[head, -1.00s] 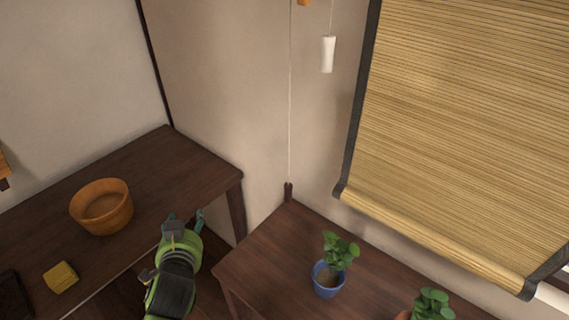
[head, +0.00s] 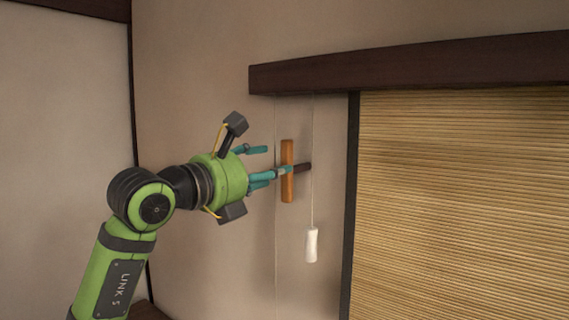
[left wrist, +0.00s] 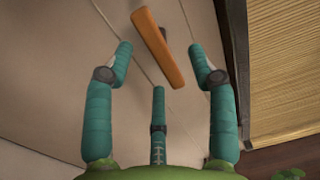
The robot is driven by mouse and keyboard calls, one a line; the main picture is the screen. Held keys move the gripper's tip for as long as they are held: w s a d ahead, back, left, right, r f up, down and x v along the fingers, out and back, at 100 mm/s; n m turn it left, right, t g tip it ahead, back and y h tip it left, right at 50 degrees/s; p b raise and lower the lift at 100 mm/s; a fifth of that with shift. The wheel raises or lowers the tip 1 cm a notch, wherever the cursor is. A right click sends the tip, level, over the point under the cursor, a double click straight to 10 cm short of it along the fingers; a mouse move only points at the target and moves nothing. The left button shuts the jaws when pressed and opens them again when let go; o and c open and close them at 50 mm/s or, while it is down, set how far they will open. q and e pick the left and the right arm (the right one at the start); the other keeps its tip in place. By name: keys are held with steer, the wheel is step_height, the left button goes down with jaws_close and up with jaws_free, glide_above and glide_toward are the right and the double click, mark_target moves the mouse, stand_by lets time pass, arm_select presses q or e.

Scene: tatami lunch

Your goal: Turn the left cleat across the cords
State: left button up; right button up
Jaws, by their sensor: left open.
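The left cleat (head: 287,190) is an orange wooden bar standing upright on the wall in the head view, roughly parallel to the cords. A short dark piece shows at its right side. In the left wrist view the cleat (left wrist: 157,47) lies ahead of the fingers, slanting. Thin pale cords run down the wall; one cord (head: 313,130) passes just right of the cleat and ends in a white pull (head: 311,245). My left gripper (head: 268,164) is open, its teal fingers pointing right at the cleat. One finger overlaps the cleat's middle; contact cannot be told. My right gripper is not in view.
A dark beam (head: 420,68) runs above the cleat. A straw blind (head: 460,200) with a dark edge hangs to the right. Bare wall (head: 200,90) lies above my left arm.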

mark_target(282, 163)
arm_select(q)
steer(key=shift+w+a+r+y+p, duration=0.15)
steer(key=shift+w+r+y+p, duration=0.15)
steer(key=shift+w+p, duration=0.2)
steer(key=p+x, duration=0.3)
steer(key=x, duration=0.2)
steer(key=shift+w, duration=0.1)
steer(key=shift+w+d+f+p, duration=0.1)
steer(key=shift+w+d+p, duration=0.35)
jaws_close()
